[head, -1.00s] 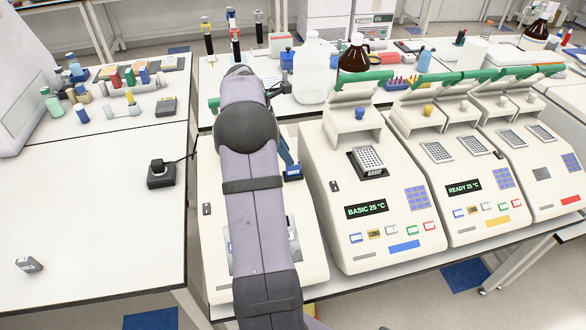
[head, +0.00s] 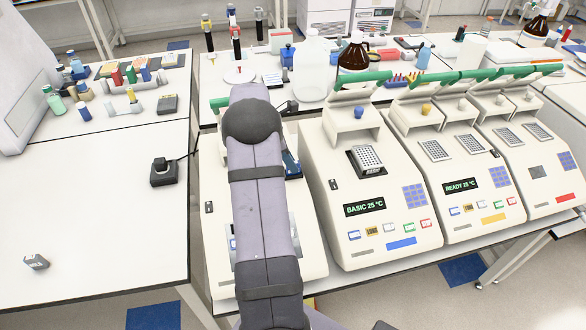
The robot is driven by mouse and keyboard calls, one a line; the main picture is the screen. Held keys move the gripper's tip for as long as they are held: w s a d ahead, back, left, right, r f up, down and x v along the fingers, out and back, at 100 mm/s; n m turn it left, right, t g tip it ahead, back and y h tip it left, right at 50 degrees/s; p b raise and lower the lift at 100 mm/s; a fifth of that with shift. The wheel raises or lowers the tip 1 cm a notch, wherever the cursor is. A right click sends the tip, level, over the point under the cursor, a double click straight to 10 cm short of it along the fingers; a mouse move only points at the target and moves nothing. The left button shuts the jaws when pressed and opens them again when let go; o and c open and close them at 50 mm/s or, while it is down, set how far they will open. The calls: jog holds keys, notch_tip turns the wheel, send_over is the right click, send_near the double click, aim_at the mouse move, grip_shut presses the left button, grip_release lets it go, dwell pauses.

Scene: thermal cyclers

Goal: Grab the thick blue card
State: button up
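A flat blue rectangle (head: 401,243) lies on the sloped front of the cycler whose display reads BASIC 25 °C; I cannot tell if it is a thick card or a label. Another blue piece (head: 291,164) shows just right of my arm, on the leftmost cycler (head: 306,240), partly hidden by the arm. My arm rises from the bottom edge across that cycler and covers much of its front. Its far end, with a small dark part (head: 288,107) beside it, is near the back of that cycler. My gripper's fingers do not show.
The BASIC cycler (head: 340,240) and more cyclers stand in a row to the right. Bottles, including a clear jug (head: 311,65) and a brown bottle (head: 354,55), stand behind them. The left table (head: 95,230) is mostly clear, with a small grey object (head: 36,262).

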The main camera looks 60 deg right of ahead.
grip_shut()
jog(key=shift+r, duration=0.15)
